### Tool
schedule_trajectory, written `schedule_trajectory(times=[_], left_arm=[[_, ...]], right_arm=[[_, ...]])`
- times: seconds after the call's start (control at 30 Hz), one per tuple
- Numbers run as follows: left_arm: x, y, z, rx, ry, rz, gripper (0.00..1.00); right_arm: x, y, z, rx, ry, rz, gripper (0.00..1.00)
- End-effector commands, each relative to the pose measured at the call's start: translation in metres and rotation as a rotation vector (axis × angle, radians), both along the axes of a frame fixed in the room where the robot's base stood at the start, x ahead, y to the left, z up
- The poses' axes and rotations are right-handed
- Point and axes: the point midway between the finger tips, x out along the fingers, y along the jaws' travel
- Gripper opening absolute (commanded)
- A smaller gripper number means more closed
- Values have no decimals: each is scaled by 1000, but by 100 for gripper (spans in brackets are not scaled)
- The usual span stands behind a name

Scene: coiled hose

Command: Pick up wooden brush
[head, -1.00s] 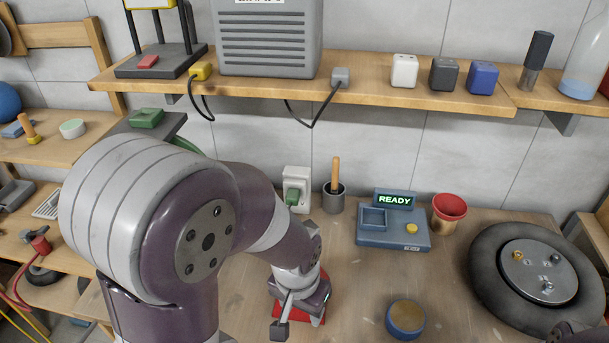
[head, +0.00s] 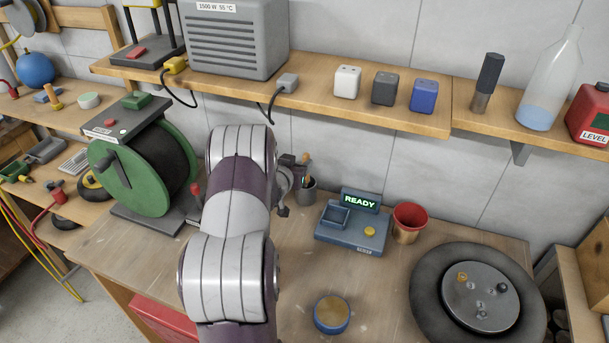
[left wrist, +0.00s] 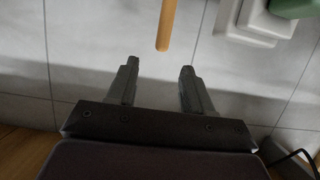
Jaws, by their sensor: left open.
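The wooden brush (head: 307,161) stands upright in a dark grey cup (head: 308,192) at the back of the workbench; only its upper handle shows, and its lower part is hidden in the cup. My left gripper (head: 297,172) is just left of the brush in the head view, partly hidden by my own arm. In the left wrist view the gripper (left wrist: 157,69) is open with nothing between its fingers. The brush handle (left wrist: 167,25) shows beyond the fingertips, roughly in line with the gap between them. My right gripper is not in view.
A blue device reading READY (head: 352,225), a red cup (head: 410,220) and a round blue tin (head: 332,315) stand to the right. A green reel (head: 145,170) stands left. A shelf (head: 330,108) overhangs the back. A wall socket (left wrist: 250,20) is beside the brush handle.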

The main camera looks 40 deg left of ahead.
Motion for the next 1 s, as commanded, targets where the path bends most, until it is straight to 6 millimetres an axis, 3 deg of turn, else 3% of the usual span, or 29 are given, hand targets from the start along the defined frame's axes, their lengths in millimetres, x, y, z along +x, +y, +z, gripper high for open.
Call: schedule_trajectory(times=[0.5, 0.77, 0.93, 1.0], left_arm=[[66, 26, -28, -1, 3, -1, 51], [70, 27, -32, -1, 2, 0, 51], [70, 27, -32, -1, 2, 0, 0], [70, 27, -31, -1, 2, 0, 0]], right_arm=[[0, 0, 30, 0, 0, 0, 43], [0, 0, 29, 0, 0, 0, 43], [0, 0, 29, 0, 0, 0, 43], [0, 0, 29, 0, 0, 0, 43]])
